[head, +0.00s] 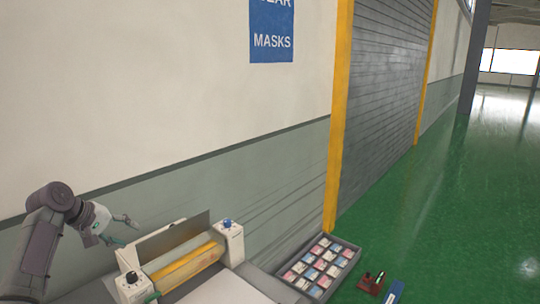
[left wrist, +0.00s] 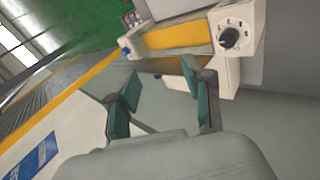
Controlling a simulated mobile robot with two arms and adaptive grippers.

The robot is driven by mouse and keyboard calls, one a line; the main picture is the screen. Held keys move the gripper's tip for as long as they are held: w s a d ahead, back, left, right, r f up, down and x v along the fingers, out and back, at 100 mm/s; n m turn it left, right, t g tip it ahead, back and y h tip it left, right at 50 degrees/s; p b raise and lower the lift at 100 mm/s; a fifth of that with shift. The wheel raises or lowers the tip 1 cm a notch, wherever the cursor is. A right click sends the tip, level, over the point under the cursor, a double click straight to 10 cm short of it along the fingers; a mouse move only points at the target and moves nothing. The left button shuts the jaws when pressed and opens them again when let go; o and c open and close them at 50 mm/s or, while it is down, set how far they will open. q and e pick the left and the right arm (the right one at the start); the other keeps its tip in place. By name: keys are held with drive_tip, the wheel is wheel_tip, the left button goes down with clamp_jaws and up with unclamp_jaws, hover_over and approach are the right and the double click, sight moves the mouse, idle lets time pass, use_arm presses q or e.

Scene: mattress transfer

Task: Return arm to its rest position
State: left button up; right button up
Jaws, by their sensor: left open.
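My left gripper (head: 120,231) is at the lower left in the head view, held in the air to the left of a machine with a yellow roller (head: 183,266). In the left wrist view its two fingers with green pads (left wrist: 160,105) are spread apart with nothing between them. The machine's roller (left wrist: 178,36) and a white end block with a black knob (left wrist: 238,30) show beyond the fingers in that view. The gripper appears apart from the machine. My right gripper is in neither view.
A grey tray (head: 349,257) of small packets stands right of the machine. A red item (head: 371,282) and a blue item (head: 394,292) lie beside it. A wall with a blue masks sign (head: 271,30) stands behind. Green floor (head: 440,215) is clear at right.

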use_arm(q)
drive_tip(key=s+d+f+m+g+y, duration=0.1)
drive_tip(key=s+d+f+m, duration=0.1)
drive_tip(key=s+d+f, duration=0.35)
drive_tip(key=s+d+f+m+g+y, duration=0.1)
drive_tip(key=s+d+f+m, duration=0.2)
drive_tip(key=s+f, duration=0.55)
drive_tip(key=s+d+f+m+g+y, duration=0.15)
drive_tip(key=s+d+f, duration=0.25)
drive_tip(key=f, duration=0.6)
drive_tip(key=s+d+r+m+y, duration=0.1)
drive_tip(key=s+d+m, duration=0.15)
drive_tip(key=s, duration=1.05)
drive_tip(key=s+d+r+m, duration=0.1)
drive_tip(key=s+d+m, duration=0.15)
drive_tip(key=s, duration=1.05)
wheel_tip(320, 180, down, 36)
drive_tip(key=s+b, duration=0.1)
drive_tip(key=b, duration=0.7)
drive_tip(key=s+a+f+g+b, duration=0.2)
drive_tip(key=s+f+b, duration=0.3)
drive_tip(key=s+f, duration=1.1)
wheel_tip(320, 180, down, 4)
drive_tip(key=shift+s+r, duration=0.1)
drive_tip(key=shift+s, duration=0.05)
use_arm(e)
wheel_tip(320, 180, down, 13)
